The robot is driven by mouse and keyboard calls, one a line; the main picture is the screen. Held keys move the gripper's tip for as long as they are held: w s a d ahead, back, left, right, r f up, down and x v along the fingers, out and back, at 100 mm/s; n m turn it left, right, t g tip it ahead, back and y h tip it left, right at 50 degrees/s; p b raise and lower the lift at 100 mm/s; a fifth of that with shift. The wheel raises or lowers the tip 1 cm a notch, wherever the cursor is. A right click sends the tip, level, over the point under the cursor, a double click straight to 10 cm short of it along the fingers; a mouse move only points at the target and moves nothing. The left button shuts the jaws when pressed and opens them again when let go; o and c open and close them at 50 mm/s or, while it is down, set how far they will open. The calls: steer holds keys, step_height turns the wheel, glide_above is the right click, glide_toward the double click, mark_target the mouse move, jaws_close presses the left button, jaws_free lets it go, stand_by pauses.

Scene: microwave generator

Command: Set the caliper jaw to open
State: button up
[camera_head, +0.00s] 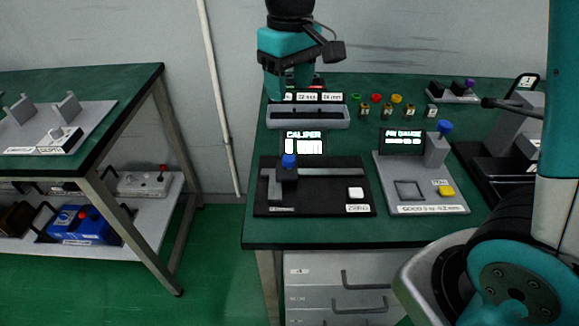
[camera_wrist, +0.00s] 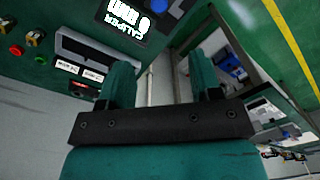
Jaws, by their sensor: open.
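The caliper station (camera_head: 315,205) is a black base on the green table with a grey rail. Its sliding jaw carries a blue knob (camera_head: 289,160) and sits near the left end of the rail. The caliper display (camera_head: 303,143) stands behind it and seems to read 0 mm. The display also shows upside down in the wrist view (camera_wrist: 135,18). My gripper (camera_head: 283,92) hangs above the back left of the table, behind the caliper and apart from the knob. In the wrist view its two teal fingers (camera_wrist: 161,75) are apart with nothing between them.
A pin gauge station (camera_head: 415,195) with its own blue knob stands right of the caliper. A grey tray (camera_head: 307,117) with size labels lies behind the caliper. Several coloured buttons (camera_head: 376,98) are at the back. A white button (camera_head: 355,193) sits on the caliper base.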

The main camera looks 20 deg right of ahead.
mark_target(289, 157)
steer(key=f, duration=1.7)
steer(key=shift+w+f, duration=0.2)
steer(key=shift+f, duration=0.05)
